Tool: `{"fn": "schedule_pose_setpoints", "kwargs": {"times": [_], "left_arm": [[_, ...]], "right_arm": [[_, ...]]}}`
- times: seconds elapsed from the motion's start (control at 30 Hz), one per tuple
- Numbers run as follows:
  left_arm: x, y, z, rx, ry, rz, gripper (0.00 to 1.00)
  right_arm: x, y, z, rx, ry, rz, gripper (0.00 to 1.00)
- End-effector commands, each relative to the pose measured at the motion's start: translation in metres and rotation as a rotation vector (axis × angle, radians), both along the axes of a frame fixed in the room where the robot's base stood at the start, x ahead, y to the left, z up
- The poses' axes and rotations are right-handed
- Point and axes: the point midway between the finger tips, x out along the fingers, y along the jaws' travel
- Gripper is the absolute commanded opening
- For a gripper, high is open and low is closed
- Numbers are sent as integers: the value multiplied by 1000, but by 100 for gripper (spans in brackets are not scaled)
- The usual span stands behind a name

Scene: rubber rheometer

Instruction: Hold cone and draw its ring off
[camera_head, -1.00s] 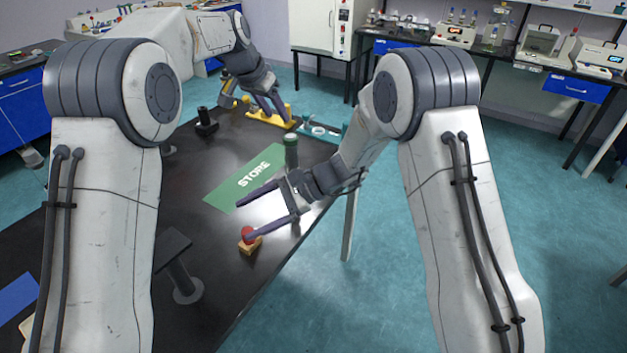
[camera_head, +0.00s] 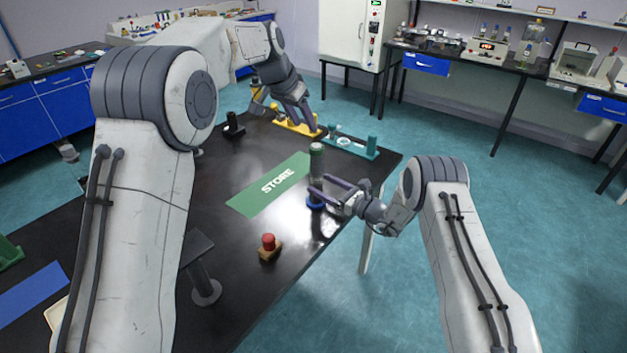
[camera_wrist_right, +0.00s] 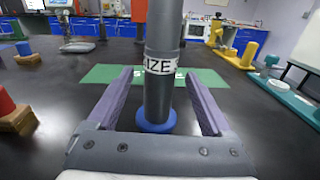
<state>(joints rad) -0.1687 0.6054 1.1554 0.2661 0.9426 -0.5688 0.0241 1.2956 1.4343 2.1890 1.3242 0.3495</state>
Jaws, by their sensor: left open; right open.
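An upright grey post (camera_head: 317,176) with a green top stands near the table's right edge. A blue ring (camera_head: 315,203) is around its foot. In the right wrist view the post (camera_wrist_right: 163,45) bears a white label, partly readable as "IZE", and the blue ring (camera_wrist_right: 156,122) sits low on it. My right gripper (camera_wrist_right: 158,95) is open, one finger on each side of the post, with visible gaps; it also shows in the head view (camera_head: 322,190). My left gripper (camera_head: 302,121) is open above the yellow stand (camera_head: 283,122) at the table's far end. No piece is clearly identifiable as the cone.
A green STORE mat (camera_head: 255,197) lies left of the post. A red knob on a wooden block (camera_head: 268,246) stands nearer. A teal fixture (camera_head: 358,147) is at the far right corner, a black block (camera_head: 233,127) farther left. A dark stand (camera_head: 205,288) stands in front.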

Motion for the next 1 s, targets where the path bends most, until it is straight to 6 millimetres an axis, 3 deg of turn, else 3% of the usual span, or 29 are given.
{"fn": "schedule_pose_setpoints", "kwargs": {"times": [0.3, 0.73, 0.77, 0.97, 1.0], "left_arm": [[0, 0, 0, 0, 0, 0, 50], [0, 0, 0, 0, 0, 0, 50], [0, 0, 0, 0, 0, 0, 50], [0, 0, 0, 0, 0, 0, 50], [0, 0, 0, 0, 0, 0, 50]], "right_arm": [[30, 40, 0, -1, -2, 4, 84], [38, 48, 0, -1, 1, 2, 84], [38, 48, 0, -1, 1, 2, 80], [38, 48, 0, -1, 1, 2, 4], [38, 48, 0, -1, 0, 2, 0]]}}
